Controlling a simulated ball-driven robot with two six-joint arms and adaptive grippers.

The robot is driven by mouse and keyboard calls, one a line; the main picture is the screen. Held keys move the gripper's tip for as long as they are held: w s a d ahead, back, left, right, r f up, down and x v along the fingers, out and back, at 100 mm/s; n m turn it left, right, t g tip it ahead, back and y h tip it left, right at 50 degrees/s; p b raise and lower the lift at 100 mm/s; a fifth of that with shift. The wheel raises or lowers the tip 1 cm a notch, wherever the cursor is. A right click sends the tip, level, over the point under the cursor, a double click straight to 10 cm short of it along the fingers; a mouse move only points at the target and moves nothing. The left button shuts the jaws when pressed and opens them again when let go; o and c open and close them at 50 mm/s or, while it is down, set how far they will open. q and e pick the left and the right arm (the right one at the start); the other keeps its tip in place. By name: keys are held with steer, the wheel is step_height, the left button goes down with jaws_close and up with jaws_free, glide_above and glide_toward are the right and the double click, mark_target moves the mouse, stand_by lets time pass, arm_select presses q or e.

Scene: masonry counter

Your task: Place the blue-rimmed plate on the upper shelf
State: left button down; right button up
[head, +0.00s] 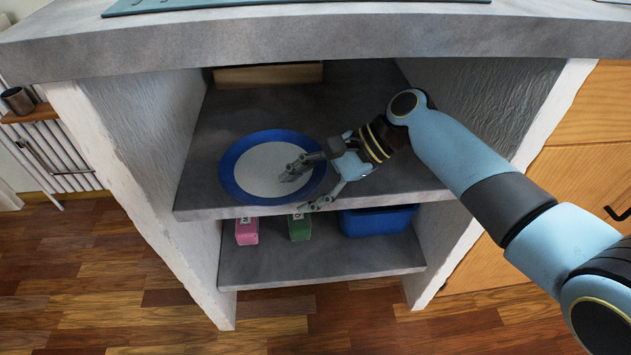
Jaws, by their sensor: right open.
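The blue-rimmed plate (268,167), white in the middle with a wide blue rim, lies on the left part of the upper shelf (375,105) in the head view. My right gripper (294,195) is open, with its fingers at the plate's right edge. One finger overlaps the plate in the picture and the other is in front of the shelf edge. I cannot tell whether a finger touches the plate. The gripper hides part of the rim on the right. My left gripper is not in view.
The lower shelf (320,262) holds a pink box (246,232), a green box (299,228) and a blue bin (378,221). A wooden block (268,75) lies at the back of the upper shelf. White side walls and the grey counter (300,38) enclose the shelves.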

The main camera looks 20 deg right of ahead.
jaws_close()
stand_by(0.4)
steer(key=shift+s, duration=0.1)
